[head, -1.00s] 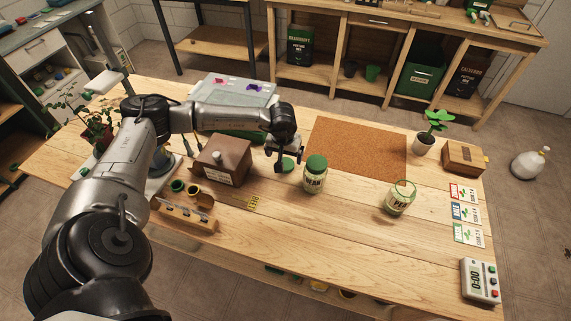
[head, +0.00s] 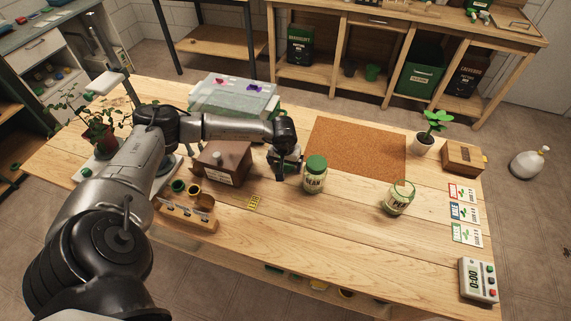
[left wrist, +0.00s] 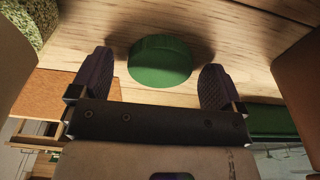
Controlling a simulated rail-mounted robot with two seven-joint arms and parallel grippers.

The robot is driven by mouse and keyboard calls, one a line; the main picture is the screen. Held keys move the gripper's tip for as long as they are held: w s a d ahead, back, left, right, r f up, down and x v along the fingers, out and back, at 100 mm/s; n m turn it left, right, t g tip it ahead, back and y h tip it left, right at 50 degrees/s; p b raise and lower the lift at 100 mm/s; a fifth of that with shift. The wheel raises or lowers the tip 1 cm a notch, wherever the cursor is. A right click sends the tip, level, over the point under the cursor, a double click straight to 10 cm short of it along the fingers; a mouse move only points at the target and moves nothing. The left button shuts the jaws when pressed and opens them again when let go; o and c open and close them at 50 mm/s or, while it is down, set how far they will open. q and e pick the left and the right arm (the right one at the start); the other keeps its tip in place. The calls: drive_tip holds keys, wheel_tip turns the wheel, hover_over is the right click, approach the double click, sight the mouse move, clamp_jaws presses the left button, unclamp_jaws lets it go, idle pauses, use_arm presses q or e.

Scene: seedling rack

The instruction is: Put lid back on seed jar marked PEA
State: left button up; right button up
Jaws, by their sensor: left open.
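The PEA jar (head: 398,198) stands upright and open on the table, right of centre. A green lid (left wrist: 160,60) lies on the wood in the left wrist view, between the two fingers of my left gripper (left wrist: 157,80). The fingers are apart, with a gap on each side of the lid. In the head view my left gripper (head: 285,170) points down at the table, left of the BEAN jar (head: 314,177), and hides the lid. The BEAN jar wears its own green lid. My right gripper is not in view.
A cork mat (head: 358,146) lies behind the jars. Seed packets (head: 464,214), a timer (head: 479,281) and a potted plant (head: 424,145) are to the right. The table's front middle is clear.

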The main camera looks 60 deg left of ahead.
use_arm(q)
drive_tip(key=c, duration=1)
wheel_tip(320, 180, up, 10)
drive_tip(key=shift+b, duration=0.35)
idle(0.4)
